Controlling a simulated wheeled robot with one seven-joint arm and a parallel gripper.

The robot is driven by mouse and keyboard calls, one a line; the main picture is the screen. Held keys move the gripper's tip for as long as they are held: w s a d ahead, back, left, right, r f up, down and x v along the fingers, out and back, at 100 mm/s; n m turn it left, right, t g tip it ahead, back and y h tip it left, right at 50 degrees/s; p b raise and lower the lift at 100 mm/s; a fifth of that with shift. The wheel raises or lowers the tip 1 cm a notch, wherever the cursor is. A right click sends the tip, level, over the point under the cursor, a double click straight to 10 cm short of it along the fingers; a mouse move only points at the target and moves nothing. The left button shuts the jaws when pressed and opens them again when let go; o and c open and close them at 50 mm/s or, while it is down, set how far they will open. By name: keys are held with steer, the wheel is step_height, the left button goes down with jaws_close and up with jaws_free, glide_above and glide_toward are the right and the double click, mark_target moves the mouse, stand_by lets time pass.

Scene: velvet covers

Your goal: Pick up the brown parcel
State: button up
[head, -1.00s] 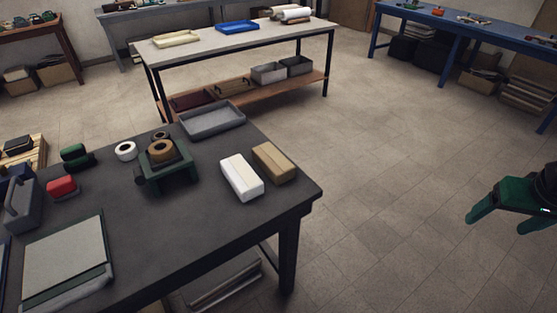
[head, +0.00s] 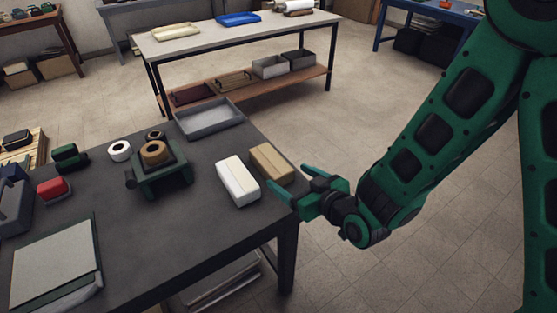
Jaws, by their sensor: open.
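The brown parcel (head: 270,163) is a tan box with a paler strip along its top. It lies near the right edge of the dark table (head: 200,245), close beside a white parcel (head: 238,181) on its left. My gripper (head: 292,183) is open, its green fingers pointing left toward the table's right corner. The fingertips are very near the parcel's near right end; I cannot tell whether they touch it. Nothing shows between the fingers.
A green tape stand (head: 161,183) with a brown roll is left of the parcels. A grey tray (head: 208,121) sits behind them. A grey folder (head: 57,262) lies at the front left. Bare tabletop lies in front of the parcels.

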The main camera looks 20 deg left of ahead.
mark_target(271, 163)
steer(key=x, duration=0.5)
steer(key=shift+s+a+r, duration=0.15)
steer(key=shift+s+a, duration=0.1)
steer(key=shift+s, duration=0.05)
steer(key=shift+w+a+f, duration=0.2)
steer(key=shift+w+a, duration=0.25)
steer(key=shift+w, duration=0.2)
steer(key=shift+x, duration=2.15)
steer(key=shift+w+r, duration=0.1)
steer(key=shift+r, duration=0.05)
steer(key=c, duration=1.3)
steer(key=shift+c, duration=0.5)
steer(key=shift+r, duration=0.1)
